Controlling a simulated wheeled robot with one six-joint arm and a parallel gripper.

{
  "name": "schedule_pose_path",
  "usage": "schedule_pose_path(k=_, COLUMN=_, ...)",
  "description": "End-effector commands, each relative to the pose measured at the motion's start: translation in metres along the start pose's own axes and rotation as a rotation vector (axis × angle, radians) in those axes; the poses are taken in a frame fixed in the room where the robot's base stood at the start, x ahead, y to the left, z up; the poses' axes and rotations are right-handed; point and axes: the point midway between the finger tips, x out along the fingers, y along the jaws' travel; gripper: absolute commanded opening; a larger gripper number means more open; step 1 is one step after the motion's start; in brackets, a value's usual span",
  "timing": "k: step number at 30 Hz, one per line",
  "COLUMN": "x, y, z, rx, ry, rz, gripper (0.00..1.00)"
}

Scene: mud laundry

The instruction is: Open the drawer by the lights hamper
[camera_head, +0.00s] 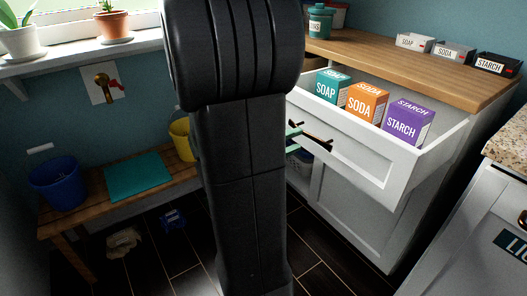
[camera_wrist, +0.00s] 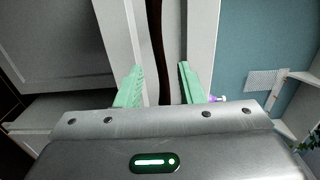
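A white drawer (camera_head: 362,152) stands pulled out under the wooden counter, left of a white front with a label starting "LI" (camera_head: 512,246), cut off by the picture edge. The drawer holds a teal soap box (camera_head: 331,87), an orange soda box (camera_head: 366,103) and a purple starch box (camera_head: 407,121). Its dark bar handle (camera_head: 318,141) also shows in the wrist view (camera_wrist: 155,45). My gripper (camera_wrist: 157,84) is open, with green fingers on either side of the handle and gaps visible. In the head view my arm hides most of the gripper (camera_head: 293,132).
A white door (camera_head: 355,215) is below the drawer. At left, a bench holds a blue bucket (camera_head: 57,183), a teal mat (camera_head: 137,174) and a yellow bucket (camera_head: 181,139).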

Motion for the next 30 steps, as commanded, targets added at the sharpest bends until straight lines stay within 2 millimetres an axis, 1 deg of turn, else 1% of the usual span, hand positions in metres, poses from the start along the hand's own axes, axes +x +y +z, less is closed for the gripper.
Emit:
schedule_pose_path(k=1, x=-0.009, y=-0.001, z=0.002, rx=0.000, ry=-0.006, rz=0.000, gripper=0.35)
schedule_pose_path(k=3, x=-0.021, y=-0.001, z=0.001, rx=0.000, ry=-0.006, rz=0.001, gripper=0.35)
schedule_pose_path(k=12, x=-0.068, y=-0.001, z=0.001, rx=-0.002, ry=-0.005, rz=0.000, gripper=0.35)
schedule_pose_path(k=18, x=-0.092, y=-0.001, z=0.001, rx=0.000, ry=-0.003, rz=0.000, gripper=0.35)
schedule_pose_path(k=24, x=-0.103, y=0.000, z=0.000, rx=0.000, ry=-0.001, rz=0.000, gripper=0.35)
schedule_pose_path(k=30, x=-0.105, y=0.000, z=0.000, rx=0.000, ry=0.000, rz=0.000, gripper=0.35)
